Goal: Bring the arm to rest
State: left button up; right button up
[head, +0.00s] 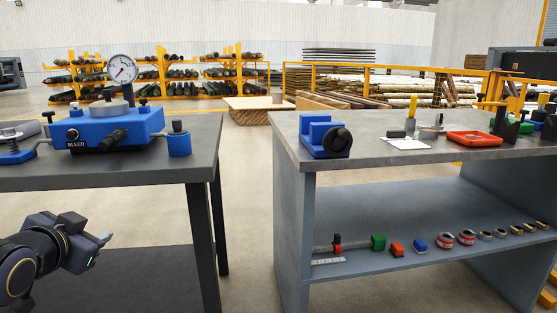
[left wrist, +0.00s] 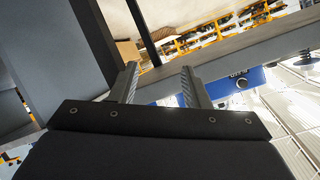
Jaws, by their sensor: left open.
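My left gripper (head: 104,238) is at the lower left of the head view, below the top of the left table (head: 190,150) and in front of its lower shelf. In the left wrist view its two fingers (left wrist: 157,82) stand apart with nothing between them. The table edge and part of a blue device show beyond the fingers there. My right gripper is in neither view.
The blue device (head: 85,130) with a gauge (head: 122,69) stands on the left table. The right bench (head: 380,155) holds a blue vise (head: 323,136) and a red tray (head: 474,139); several small parts lie on its shelf. Clear floor (head: 245,210) separates them.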

pick_arm(q)
jog(key=s+d+f+n+g+h+p, duration=0.1)
jog(key=s+d+f+n+g+h, duration=0.25)
jog(key=s+d+f, duration=0.6)
jog(key=s+d+f+n+g+h+p, duration=0.1)
jog(key=s+d+f+n+g+h, duration=0.4)
jog(key=s+f, duration=0.6)
notch_tip(320, 180, up, 39)
jog(key=d+m+y+p, duration=0.1)
jog(key=m+y+p, duration=0.1)
jog(key=p, duration=3.5)
jog(key=shift+s+r+m+t+p, duration=0.2)
jog(key=shift+s+m+t+p, duration=0.05)
jog(key=shift+m+t+p, duration=0.1)
jog(key=shift+y, duration=0.25)
